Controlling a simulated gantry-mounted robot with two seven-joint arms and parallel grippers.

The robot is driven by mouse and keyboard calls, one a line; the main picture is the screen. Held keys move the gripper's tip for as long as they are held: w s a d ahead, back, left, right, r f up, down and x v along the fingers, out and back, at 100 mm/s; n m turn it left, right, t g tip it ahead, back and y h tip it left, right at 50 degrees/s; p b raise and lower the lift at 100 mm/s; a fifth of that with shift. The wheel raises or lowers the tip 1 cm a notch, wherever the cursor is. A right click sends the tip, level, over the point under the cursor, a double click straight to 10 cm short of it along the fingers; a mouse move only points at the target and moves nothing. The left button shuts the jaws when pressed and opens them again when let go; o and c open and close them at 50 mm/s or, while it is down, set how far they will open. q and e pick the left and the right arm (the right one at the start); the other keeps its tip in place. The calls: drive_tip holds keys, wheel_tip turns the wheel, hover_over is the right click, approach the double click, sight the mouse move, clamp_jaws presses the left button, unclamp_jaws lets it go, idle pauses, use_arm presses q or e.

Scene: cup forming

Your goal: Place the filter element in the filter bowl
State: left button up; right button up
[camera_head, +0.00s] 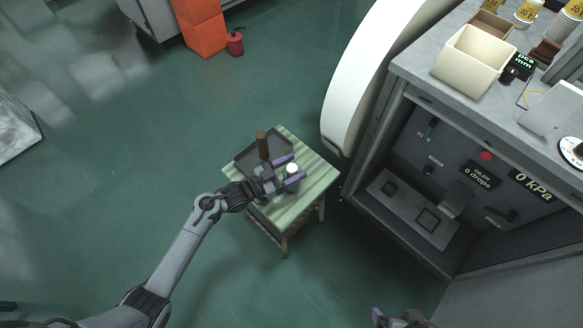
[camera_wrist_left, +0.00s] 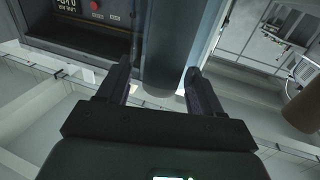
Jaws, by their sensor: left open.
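A small white-topped cylinder (camera_head: 292,169) stands near the right side of the small green table, between the fingers of my left gripper (camera_head: 286,172). In the left wrist view, a grey-blue cylinder (camera_wrist_left: 172,45) shows between the open fingers of my left gripper (camera_wrist_left: 160,72), with a gap visible on the left side. A brown cylinder (camera_head: 262,145) stands upright at the dark tray; it also shows at the right of the left wrist view (camera_wrist_left: 302,108). I cannot tell which is the filter element, nor pick out the filter bowl. My right gripper (camera_head: 392,318) is partly cut off at the bottom edge.
The dark tray (camera_head: 246,155) lies on the green-striped table (camera_head: 314,172). A large grey machine cabinet (camera_head: 397,75) with an open bay stands at the right, a white curved panel (camera_head: 362,65) beside it. Orange boxes (camera_head: 203,37) and a red canister (camera_head: 235,44) stand behind.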

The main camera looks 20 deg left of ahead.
use_arm(q)
drive_tip(key=shift+r, duration=0.2)
drive_tip(key=shift+s+a, duration=0.15)
drive_tip(key=shift+s, duration=0.05)
drive_tip(key=p+v, duration=0.3)
drive_tip(key=v, duration=0.8)
drive_tip(key=s+d+r+n+g+y, duration=0.1)
drive_tip(key=s+r+n+g+y, duration=0.1)
drive_tip(key=s+g+y, duration=0.3)
drive_tip(key=s+r+n+g+y, duration=0.2)
drive_tip(key=s+g+y, duration=0.3)
drive_tip(key=s, duration=0.9)
drive_tip(key=shift+s+d+n+g+y, duration=0.3)
drive_tip(key=shift+d+n+y, duration=0.1)
drive_tip(key=shift+n, duration=0.4)
drive_tip(key=shift+r, duration=0.1)
